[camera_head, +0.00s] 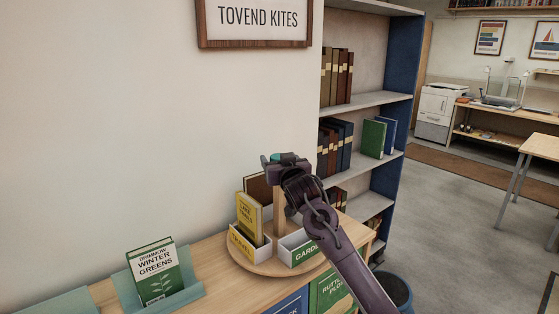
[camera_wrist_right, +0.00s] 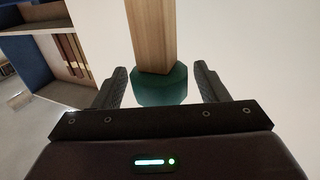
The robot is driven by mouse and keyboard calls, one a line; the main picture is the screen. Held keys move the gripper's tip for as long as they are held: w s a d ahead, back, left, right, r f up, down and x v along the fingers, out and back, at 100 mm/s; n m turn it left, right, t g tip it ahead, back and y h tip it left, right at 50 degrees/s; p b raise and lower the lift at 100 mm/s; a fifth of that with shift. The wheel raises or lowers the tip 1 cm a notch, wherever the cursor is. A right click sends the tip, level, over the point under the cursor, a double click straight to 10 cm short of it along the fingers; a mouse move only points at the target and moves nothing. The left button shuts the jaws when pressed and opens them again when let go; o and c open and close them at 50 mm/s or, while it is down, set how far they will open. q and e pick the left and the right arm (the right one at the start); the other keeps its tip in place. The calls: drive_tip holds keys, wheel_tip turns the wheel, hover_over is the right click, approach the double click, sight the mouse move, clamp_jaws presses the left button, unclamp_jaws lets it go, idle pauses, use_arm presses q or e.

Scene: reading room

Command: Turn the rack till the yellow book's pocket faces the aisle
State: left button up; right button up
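The rack is a round wooden turntable (camera_head: 258,266) with a wooden post (camera_head: 279,212) and white pockets. The yellow book (camera_head: 249,216) stands in a yellow-labelled pocket (camera_head: 240,243) at the rack's left front. A brown book or panel (camera_head: 258,186) shows behind. My right gripper (camera_head: 276,163) is at the top of the post. In the wrist view my right fingers (camera_wrist_right: 161,69) stand open around the teal knob (camera_wrist_right: 158,90), with narrow gaps at its sides. My left gripper is out of view.
The rack stands on a wooden counter (camera_head: 215,263) against the wall. Tall bookshelves (camera_head: 372,98) stand behind at right. A dark blue bin (camera_head: 396,288) is beside the counter. Open floor lies to the right.

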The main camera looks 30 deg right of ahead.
drive_tip(key=shift+w, duration=0.1)
drive_tip(key=c, duration=1.2)
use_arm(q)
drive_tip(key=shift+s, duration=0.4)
